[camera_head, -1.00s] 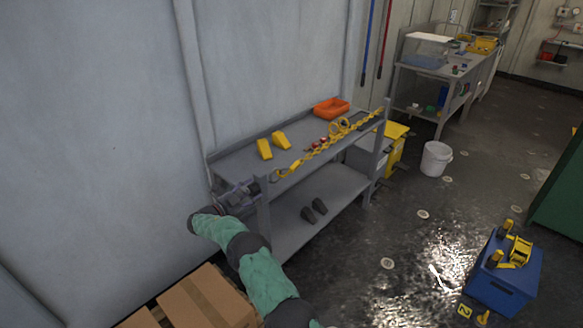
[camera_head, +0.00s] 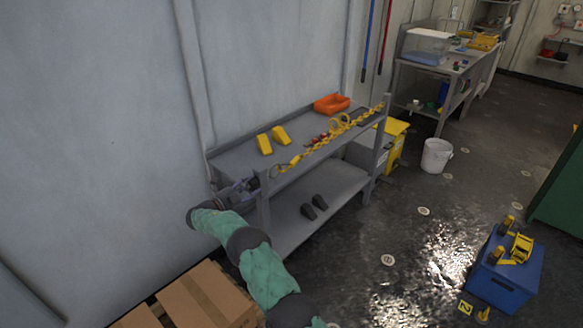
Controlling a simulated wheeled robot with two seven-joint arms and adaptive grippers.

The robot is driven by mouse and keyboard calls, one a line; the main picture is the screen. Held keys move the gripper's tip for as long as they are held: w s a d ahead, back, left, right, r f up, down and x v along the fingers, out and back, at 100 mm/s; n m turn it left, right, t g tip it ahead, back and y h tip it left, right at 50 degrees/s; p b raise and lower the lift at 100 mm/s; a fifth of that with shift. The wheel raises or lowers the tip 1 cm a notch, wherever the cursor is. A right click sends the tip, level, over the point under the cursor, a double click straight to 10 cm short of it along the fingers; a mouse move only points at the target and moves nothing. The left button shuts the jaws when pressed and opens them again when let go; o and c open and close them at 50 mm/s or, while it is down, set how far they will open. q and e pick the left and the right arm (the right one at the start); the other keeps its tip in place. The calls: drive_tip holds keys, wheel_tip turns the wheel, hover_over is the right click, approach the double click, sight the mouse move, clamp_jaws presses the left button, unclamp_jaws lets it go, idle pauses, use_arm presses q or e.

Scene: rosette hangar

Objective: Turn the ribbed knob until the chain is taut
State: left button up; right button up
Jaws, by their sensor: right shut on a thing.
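The yellow chain (camera_head: 325,142) runs along the front edge of the grey bench (camera_head: 233,163), from its near left corner to the post at its far right end. My right gripper (camera_head: 247,186), at the end of the green-sleeved arm, is at the bench's near left corner. It is shut on a small dark part at the chain's near end, apparently the ribbed knob (camera_head: 255,184). The ribs are too small to make out, and the fingers partly hide the knob. My left gripper is not in view.
Cardboard boxes (camera_head: 206,298) stand below my arm. A blue box (camera_head: 505,277) and a white bucket (camera_head: 436,156) stand on the floor.

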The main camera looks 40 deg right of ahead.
drive_tip(key=m+b, duration=0.3)
drive_tip(key=m, duration=0.2)
drive_tip(key=m+b, duration=0.2)
drive_tip(key=m, duration=0.1)
drive_tip(key=shift+m, duration=0.3)
drive_tip(key=shift+r+m, duration=0.1)
drive_tip(key=shift+m, duration=1.9)
drive_tip(key=m, duration=0.3)
drive_tip(key=shift+r+m, duration=0.1)
drive_tip(key=shift+m, duration=0.2)
